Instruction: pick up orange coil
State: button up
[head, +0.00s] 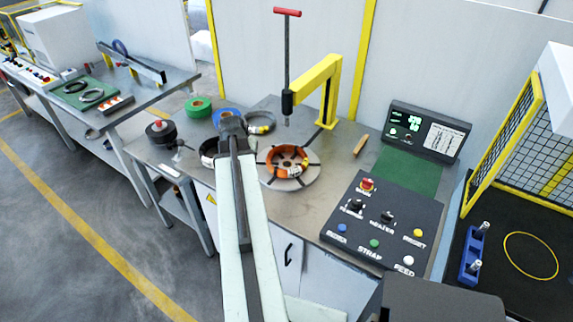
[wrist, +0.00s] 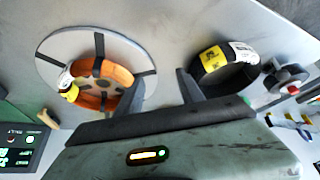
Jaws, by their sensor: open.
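The orange coil (head: 290,150) lies flat on a round, spoked turntable (head: 312,178) on the metal bench, below the yellow press arm. In the wrist view the orange coil (wrist: 119,76) is left of my gripper, with a yellow-and-white label on its left side. My gripper (wrist: 160,80) is open and empty, its fingers between the orange coil and a black coil (wrist: 212,77) with a yellow label. In the head view my gripper (head: 231,128) is left of the turntable; its fingers are hard to make out there.
The yellow press arm (head: 316,78) with its red-handled rod stands behind the turntable. Green (head: 198,104), blue (head: 220,116) and grey (head: 261,121) coils lie at the back left. A control panel (head: 384,222) is at the right, with a wooden stick (head: 361,144) behind.

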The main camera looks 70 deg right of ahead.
jog(key=m, duration=0.2)
send_near(268, 157)
jog(key=f, duration=0.3)
jog(key=shift+d+g+h, duration=0.3)
jog(key=shift+h, duration=0.1)
jog(key=b+x, duration=0.2)
jog(key=shift+f+b, duration=0.3)
jog(key=shift+f, duration=0.15)
jog(key=shift+n, duration=0.3)
jog(key=b+x, duration=0.4)
jog(key=x, duration=0.1)
jog(key=shift+w+d, duration=0.35)
jog(key=shift+w, duration=0.05)
jog(key=shift+r, duration=0.15)
grip_shut()
